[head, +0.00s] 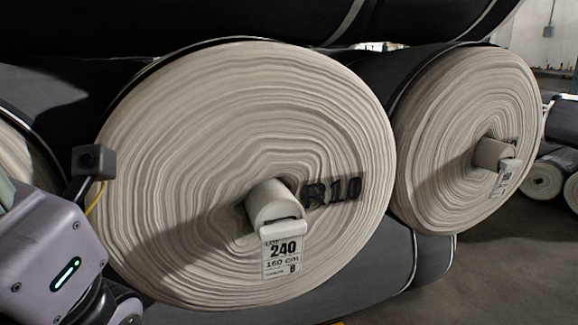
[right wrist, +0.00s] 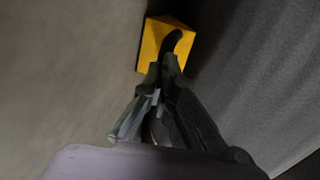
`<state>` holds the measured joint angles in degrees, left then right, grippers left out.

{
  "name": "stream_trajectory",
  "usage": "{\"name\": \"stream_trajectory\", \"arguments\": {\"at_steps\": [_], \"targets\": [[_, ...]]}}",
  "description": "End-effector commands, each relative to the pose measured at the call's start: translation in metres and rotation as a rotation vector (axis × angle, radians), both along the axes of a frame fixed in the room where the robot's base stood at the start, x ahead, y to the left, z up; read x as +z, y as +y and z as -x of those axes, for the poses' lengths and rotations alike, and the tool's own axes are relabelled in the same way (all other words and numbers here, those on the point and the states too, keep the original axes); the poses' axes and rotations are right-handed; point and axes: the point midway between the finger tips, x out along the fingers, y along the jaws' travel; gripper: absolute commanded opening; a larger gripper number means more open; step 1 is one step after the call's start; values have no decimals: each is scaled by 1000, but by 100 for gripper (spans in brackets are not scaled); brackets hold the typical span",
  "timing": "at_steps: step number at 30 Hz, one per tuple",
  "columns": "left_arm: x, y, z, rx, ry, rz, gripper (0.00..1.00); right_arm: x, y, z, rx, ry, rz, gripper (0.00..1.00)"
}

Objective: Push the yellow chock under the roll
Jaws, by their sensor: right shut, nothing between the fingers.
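The yellow chock (right wrist: 152,42) is on the floor at the top of the right wrist view, beside a dark grey roll surface (right wrist: 255,75). My right gripper (right wrist: 167,60) is shut and empty, with its fingertips overlapping the chock in the picture; I cannot tell whether they touch it. In the head view a large roll (head: 200,120) with a pale spiral end, marked R10, fills the middle. My left gripper's fingers are out of view.
A core with a tag reading 240 (head: 282,250) sticks out of the roll's end. Another roll (head: 465,130) lies to the right, with more rolls above and below. Bare floor (head: 500,260) is at the lower right; floor (right wrist: 70,70) is clear left of the chock.

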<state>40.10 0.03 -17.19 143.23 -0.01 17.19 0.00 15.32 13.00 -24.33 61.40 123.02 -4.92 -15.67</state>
Motion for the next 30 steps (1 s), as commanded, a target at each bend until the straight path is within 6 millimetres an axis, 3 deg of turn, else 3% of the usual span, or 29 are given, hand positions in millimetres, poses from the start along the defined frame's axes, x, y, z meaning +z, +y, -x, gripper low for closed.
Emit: {"name": "stream_trajectory", "arguments": {"at_steps": [15,30], "targets": [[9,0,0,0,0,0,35,0,-13,35,0,1,0,0],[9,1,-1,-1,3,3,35,0,-14,37,0,1,0,0]]}}
